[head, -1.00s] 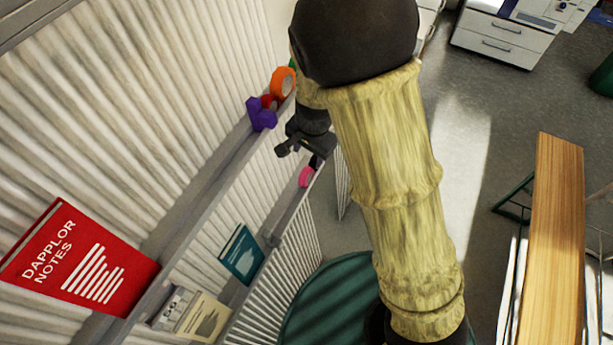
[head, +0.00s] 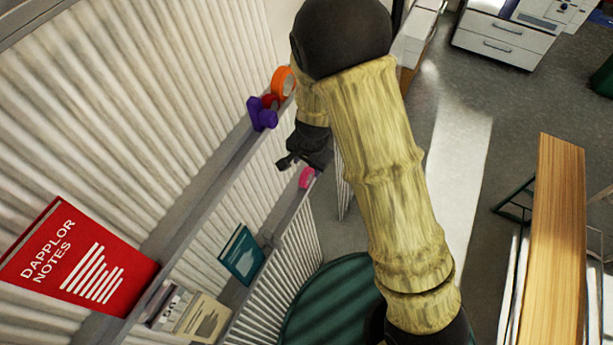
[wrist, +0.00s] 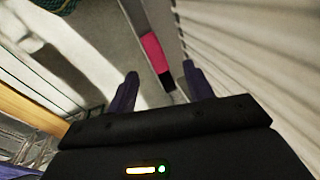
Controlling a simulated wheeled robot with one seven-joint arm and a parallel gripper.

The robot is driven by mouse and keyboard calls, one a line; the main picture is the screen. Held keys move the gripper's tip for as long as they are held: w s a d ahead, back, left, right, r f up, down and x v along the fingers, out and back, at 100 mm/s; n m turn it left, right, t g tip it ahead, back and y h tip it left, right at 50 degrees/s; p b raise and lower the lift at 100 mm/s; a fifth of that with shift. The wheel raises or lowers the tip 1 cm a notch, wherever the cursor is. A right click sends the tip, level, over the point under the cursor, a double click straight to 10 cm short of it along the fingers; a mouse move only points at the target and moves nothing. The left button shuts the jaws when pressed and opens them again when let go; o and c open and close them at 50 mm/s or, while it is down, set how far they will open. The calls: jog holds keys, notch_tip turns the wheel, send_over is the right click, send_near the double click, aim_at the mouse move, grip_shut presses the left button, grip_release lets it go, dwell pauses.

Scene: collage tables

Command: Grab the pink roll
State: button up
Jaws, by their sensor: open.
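The pink roll (head: 307,177) sits on the lower shelf ledge near its far end, just below my gripper in the head view. In the wrist view the pink roll (wrist: 154,52) shows on the narrow grey ledge, ahead of the fingertips and between their lines. My gripper (head: 298,160) is open and empty; its two dark fingers also show in the wrist view (wrist: 160,82). The fingers are apart from the roll. A small dark part lies on the ledge near the roll in the wrist view; I cannot tell what it is.
An orange roll (head: 283,82), a red item (head: 269,101) and a purple item (head: 262,114) stand on the upper ledge near my arm. A red book (head: 75,258), a teal book (head: 241,254) and a beige book (head: 203,317) are nearer. Corrugated panels (head: 120,110) back the shelves.

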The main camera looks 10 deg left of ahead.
aim_at(307, 172)
jog(key=shift+f, duration=0.55)
jog(key=shift+w+a+f, duration=0.1)
jog(key=shift+w+f, duration=0.05)
jog(key=shift+f, duration=1.9)
jog(key=shift+w, duration=0.1)
jog(key=shift+c, duration=0.6)
grip_shut()
jog(key=shift+r, duration=0.1)
